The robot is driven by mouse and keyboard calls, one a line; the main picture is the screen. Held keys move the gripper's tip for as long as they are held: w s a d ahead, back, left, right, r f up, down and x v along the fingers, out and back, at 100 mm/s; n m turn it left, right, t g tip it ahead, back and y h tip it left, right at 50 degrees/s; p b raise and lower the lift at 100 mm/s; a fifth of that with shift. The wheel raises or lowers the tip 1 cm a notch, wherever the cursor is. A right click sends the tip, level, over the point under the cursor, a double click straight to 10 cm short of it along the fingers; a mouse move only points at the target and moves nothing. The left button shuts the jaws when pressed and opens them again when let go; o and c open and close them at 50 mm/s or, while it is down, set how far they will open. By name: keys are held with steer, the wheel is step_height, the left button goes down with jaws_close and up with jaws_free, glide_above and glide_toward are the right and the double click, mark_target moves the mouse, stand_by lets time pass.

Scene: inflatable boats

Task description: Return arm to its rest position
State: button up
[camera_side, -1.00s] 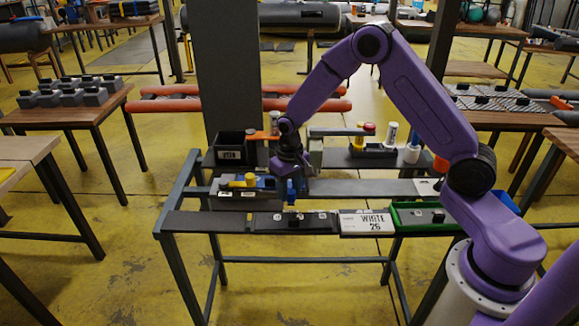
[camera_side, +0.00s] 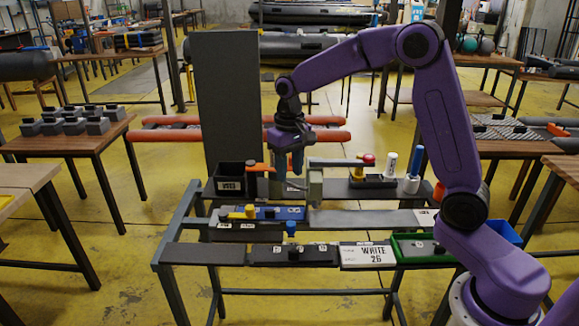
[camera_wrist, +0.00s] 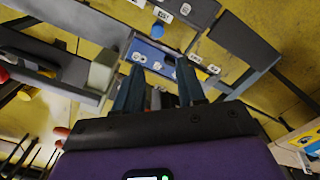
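My gripper (camera_side: 289,170) hangs above the metal-framed work bench, fingers pointing down, clear of the parts below. In the wrist view its two blue fingers (camera_wrist: 160,85) are spread apart with nothing visible between them. The blue block also shows beyond the fingers in the wrist view (camera_wrist: 153,53). My arm is bent in an arch from the right.
A black bin (camera_side: 230,187) and a tall grey panel (camera_side: 227,100) stand at the left. A grey-green upright post (camera_side: 315,187) is close right of my gripper. A white labelled card (camera_side: 367,255), green tray (camera_side: 408,248) and blue bin (camera_side: 503,233) lie right.

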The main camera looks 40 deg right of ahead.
steer(key=shift+r, duration=0.2)
steer(key=s+a+r+n, duration=0.1)
steer(key=s+a+n, duration=0.3)
steer(key=s, duration=0.8)
steer(key=s+a+n, duration=0.1)
steer(key=s+n, duration=0.5)
steer(key=s, duration=0.6)
steer(key=s+d+f+n, duration=0.1)
steer(key=s+d+n, duration=0.2)
steer(key=s, duration=0.6)
steer(key=shift+f+n, duration=0.15)
steer(key=shift+n, duration=0.25)
